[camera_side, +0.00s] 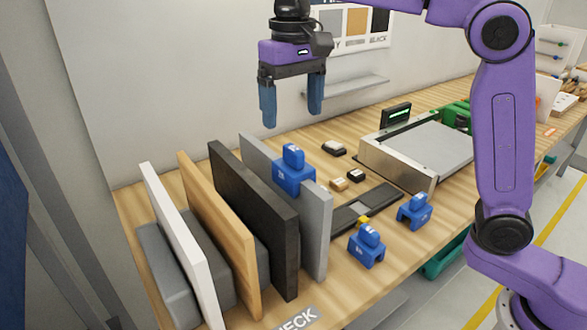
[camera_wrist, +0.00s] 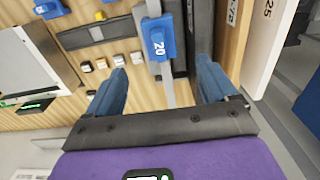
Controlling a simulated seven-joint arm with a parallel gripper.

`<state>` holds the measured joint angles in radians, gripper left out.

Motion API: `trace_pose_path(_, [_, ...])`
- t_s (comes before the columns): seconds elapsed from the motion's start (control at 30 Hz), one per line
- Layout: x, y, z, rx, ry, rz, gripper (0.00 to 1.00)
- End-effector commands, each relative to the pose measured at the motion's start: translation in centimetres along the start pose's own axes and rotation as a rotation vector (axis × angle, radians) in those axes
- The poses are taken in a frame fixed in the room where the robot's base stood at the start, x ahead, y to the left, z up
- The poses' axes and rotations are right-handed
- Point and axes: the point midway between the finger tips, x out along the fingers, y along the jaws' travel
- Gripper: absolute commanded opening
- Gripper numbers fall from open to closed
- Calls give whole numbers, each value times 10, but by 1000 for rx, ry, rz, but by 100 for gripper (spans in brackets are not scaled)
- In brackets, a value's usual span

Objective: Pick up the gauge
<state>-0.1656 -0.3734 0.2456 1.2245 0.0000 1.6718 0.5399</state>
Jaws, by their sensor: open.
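A blue gauge (camera_side: 293,176) sits astride the top edge of the grey panel (camera_side: 316,235). In the wrist view this gauge (camera_wrist: 158,40) shows the number 20. Two more blue gauges stand on the table, one at the front (camera_side: 367,248) and one farther right (camera_side: 414,211). My gripper (camera_side: 292,118) is open and empty, fingers pointing down, above the gauge on the grey panel with a clear gap. In the wrist view the gauge lies ahead of my gripper (camera_wrist: 161,64), roughly between the lines of its two fingers.
A white panel (camera_side: 180,235), a wood-coloured panel (camera_side: 222,235) and a black panel (camera_side: 255,215) stand upright left of the grey one. A dark strip fixture (camera_side: 378,201), several small blocks and a metal machine (camera_side: 425,150) are to the right. A wall shelf (camera_side: 350,86) is behind.

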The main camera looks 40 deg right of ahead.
Motion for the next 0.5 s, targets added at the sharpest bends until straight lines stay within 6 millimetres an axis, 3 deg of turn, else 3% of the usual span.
trace_pose_path(0.3, [47, 1, 1, -1, -2, 1, 86])
trace_pose_path(0.5, [67, 0, 0, -1, -1, 1, 86])
